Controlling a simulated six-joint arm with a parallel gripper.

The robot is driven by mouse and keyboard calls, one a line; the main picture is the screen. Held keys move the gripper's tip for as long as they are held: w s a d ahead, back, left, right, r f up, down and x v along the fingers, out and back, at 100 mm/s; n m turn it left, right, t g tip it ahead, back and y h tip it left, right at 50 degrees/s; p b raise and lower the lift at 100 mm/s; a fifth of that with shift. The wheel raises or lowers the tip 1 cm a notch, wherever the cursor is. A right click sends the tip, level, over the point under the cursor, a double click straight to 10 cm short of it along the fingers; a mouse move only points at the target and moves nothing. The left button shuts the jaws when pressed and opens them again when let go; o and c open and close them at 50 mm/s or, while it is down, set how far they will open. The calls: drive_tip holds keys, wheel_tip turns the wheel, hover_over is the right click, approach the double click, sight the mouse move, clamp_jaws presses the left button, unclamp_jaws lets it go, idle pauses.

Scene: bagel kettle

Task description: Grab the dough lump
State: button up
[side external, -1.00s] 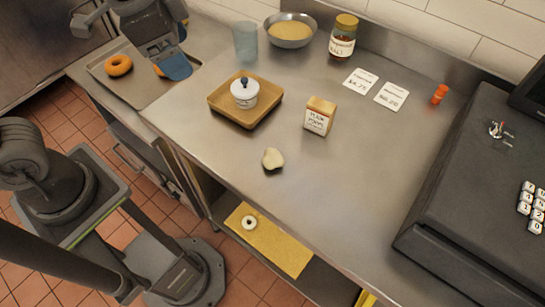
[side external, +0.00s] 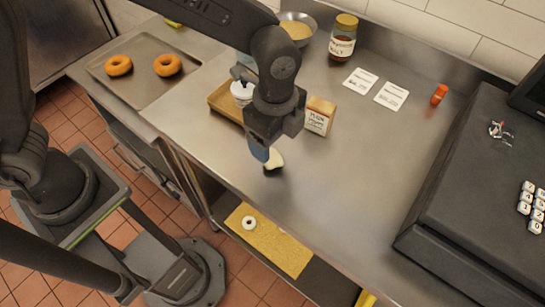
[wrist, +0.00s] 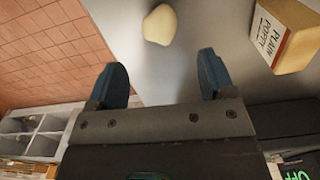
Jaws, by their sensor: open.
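The dough lump (side external: 274,160) is a small cream-coloured blob on the steel counter (side external: 340,210), and its left part is hidden behind my gripper in the side view. My gripper (side external: 260,150) points down beside it, with a blue finger close to it. In the wrist view the dough lump (wrist: 160,24) lies beyond the two blue fingertips, near the middle of the gap. My gripper (wrist: 162,75) is open and nothing is between its fingers. Whether a finger touches the dough cannot be told.
A small labelled box (side external: 319,116) stands close to my gripper, also in the wrist view (wrist: 284,36). A wooden tray (side external: 222,100) with a white pot (side external: 240,92) is partly behind my arm. Two bagels lie on a metal tray (side external: 140,85).

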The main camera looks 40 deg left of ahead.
sight(272, 155)
drive_tip(key=shift+a+f, duration=0.15)
drive_tip(key=shift+f, duration=1.65)
drive_tip(key=shift+a+f, duration=0.15)
drive_tip(key=shift+f, duration=1.6)
drive_tip(key=c, duration=1)
drive_tip(key=shift+r, duration=0.15)
